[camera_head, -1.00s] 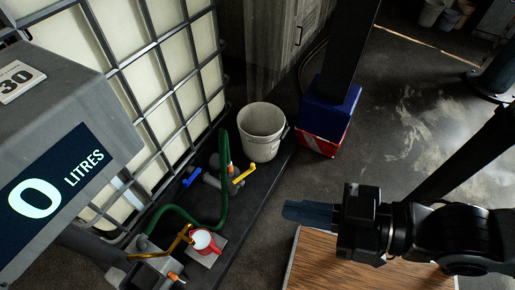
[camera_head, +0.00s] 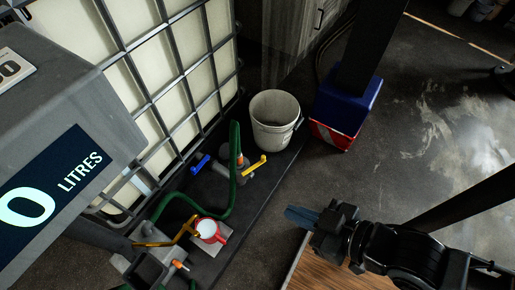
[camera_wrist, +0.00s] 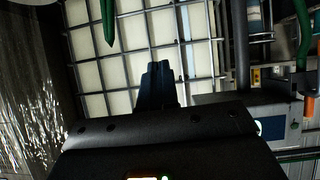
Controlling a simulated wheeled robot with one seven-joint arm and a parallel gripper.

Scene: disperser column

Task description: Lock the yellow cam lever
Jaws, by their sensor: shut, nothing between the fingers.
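The yellow cam lever (camera_head: 254,165) sticks out to the right of a grey fitting low in front of the caged tank. An orange part and the green hose (camera_head: 235,180) meet that fitting just left of the lever. My gripper (camera_head: 291,213) is shut and empty, to the right of and nearer than the lever, apart from it. In the wrist view my shut fingers (camera_wrist: 160,84) point at the tank's cage. I cannot make out the yellow lever in the wrist view.
A blue lever (camera_head: 200,163) sits left of the yellow one. A white bucket (camera_head: 273,120) stands behind it, beside a blue and red post base (camera_head: 343,112). The caged tank (camera_head: 150,75) fills the left.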

